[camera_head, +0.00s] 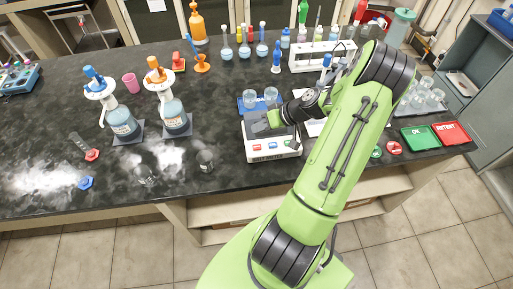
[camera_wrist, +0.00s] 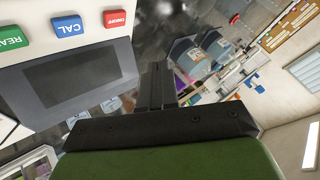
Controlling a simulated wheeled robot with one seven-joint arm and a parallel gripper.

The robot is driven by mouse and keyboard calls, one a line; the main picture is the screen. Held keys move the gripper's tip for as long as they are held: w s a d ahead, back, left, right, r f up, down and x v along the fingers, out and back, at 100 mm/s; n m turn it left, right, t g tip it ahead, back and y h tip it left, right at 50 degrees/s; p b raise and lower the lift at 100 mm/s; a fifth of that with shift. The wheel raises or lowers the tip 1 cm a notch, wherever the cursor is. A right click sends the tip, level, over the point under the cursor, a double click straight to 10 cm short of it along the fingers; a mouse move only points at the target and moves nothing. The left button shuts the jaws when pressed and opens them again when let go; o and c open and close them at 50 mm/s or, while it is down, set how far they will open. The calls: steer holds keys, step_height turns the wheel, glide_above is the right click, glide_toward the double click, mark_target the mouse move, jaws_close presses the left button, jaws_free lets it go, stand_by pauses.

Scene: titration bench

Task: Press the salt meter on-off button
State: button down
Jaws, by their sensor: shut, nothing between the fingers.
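The salt meter (camera_head: 268,155) is a white box with a dark screen on the black bench, below the middle in the head view. In the wrist view its panel (camera_wrist: 50,35) fills the upper left, with a dark screen (camera_wrist: 75,80). The red on-off button (camera_wrist: 116,19) sits beside a blue CAL button (camera_wrist: 68,26) and a green READ button (camera_wrist: 12,39). My gripper (camera_wrist: 158,72) is shut and empty; its dark fingers show beside the screen, apart from the red button in the picture. In the head view my gripper (camera_head: 274,119) is over the meter, its fingertips hard to make out.
Blue-based beakers (camera_head: 250,97) stand just behind the meter. A white rack (camera_head: 312,57) stands farther back. Green and red pads (camera_head: 420,136) lie right.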

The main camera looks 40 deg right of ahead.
mark_target(260, 146)
step_height(260, 146, down, 7)
steer(key=b, duration=0.4)
steer(key=shift+r, duration=0.2)
stand_by(1.5)
steer(key=shift+f+b, duration=0.4)
steer(key=shift+b, duration=0.2)
steer(key=shift+f+b, duration=0.45)
steer(key=shift+r, duration=0.15)
stand_by(0.5)
steer(key=shift+r+p, duration=0.6)
steer(key=shift+r, duration=0.2)
step_height(260, 146, up, 5)
steer(key=p, duration=0.3)
steer(key=shift+r+p, duration=0.1)
steer(key=shift+p, duration=0.2)
